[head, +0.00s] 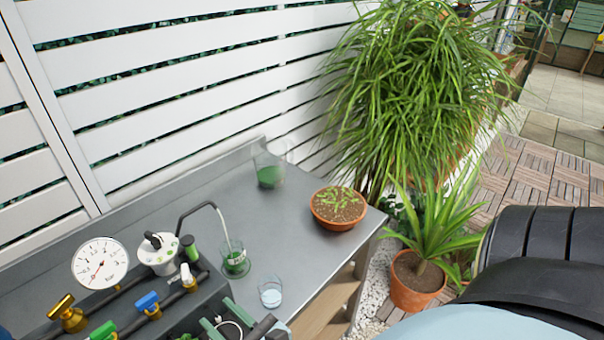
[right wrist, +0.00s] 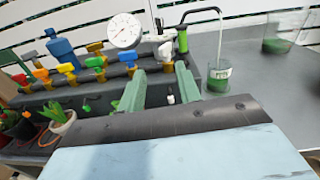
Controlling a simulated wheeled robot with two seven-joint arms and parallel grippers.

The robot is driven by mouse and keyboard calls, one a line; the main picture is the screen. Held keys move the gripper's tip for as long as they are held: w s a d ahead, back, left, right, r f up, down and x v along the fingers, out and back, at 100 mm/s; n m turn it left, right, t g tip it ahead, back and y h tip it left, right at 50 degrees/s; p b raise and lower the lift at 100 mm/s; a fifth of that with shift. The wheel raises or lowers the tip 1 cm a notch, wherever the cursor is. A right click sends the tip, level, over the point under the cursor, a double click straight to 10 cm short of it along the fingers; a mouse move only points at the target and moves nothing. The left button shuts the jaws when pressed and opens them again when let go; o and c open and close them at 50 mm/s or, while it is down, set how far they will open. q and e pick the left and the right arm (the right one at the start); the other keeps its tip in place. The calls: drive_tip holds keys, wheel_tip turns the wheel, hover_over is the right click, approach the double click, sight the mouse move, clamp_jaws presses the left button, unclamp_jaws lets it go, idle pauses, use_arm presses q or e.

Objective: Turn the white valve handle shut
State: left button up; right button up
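The white valve handle (head: 187,274) sits on the dark manifold beside the pressure gauge, near an upright green part. It also shows in the right wrist view (right wrist: 165,50), beyond my fingers. My right gripper (head: 227,325) is at the bottom of the head view, in front of the manifold. In the right wrist view its two green fingers (right wrist: 160,86) stand apart with nothing gripped between them, short of the handle. A thin pale stream runs from the curved dark spout (head: 203,206) into a labelled beaker (head: 234,260) with green contents. My left gripper is not in view.
Blue (head: 147,301), green (head: 103,331) and brass-yellow (head: 67,313) handles line the manifold, near the gauge (head: 99,263). A small glass (head: 270,291), a jar with green contents (head: 270,170) and a terracotta pot (head: 338,210) stand on the grey bench. The bench middle is clear.

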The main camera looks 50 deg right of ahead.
drive_tip(key=s+a+n+g+y, duration=0.2)
drive_tip(key=a+n+g+y, duration=0.15)
drive_tip(key=n, duration=0.95)
drive_tip(key=s+a+n+g+y, duration=0.1)
drive_tip(key=a+n+g+y, duration=0.3)
drive_tip(key=n, duration=0.9)
drive_tip(key=s+d+f+n+g+h, duration=0.3)
drive_tip(key=d+f+n+g+h, duration=0.1)
drive_tip(key=d+f, duration=0.4)
drive_tip(key=s+d+f+n+g+h, duration=0.3)
drive_tip(key=d+f+n, duration=0.3)
drive_tip(key=f, duration=0.6)
drive_tip(key=shift+s+d+f+n+g+h, duration=0.15)
drive_tip(key=shift+s+d+n+g+h, duration=0.25)
drive_tip(key=shift+d+h, duration=0.35)
drive_tip(key=shift+d, duration=0.1)
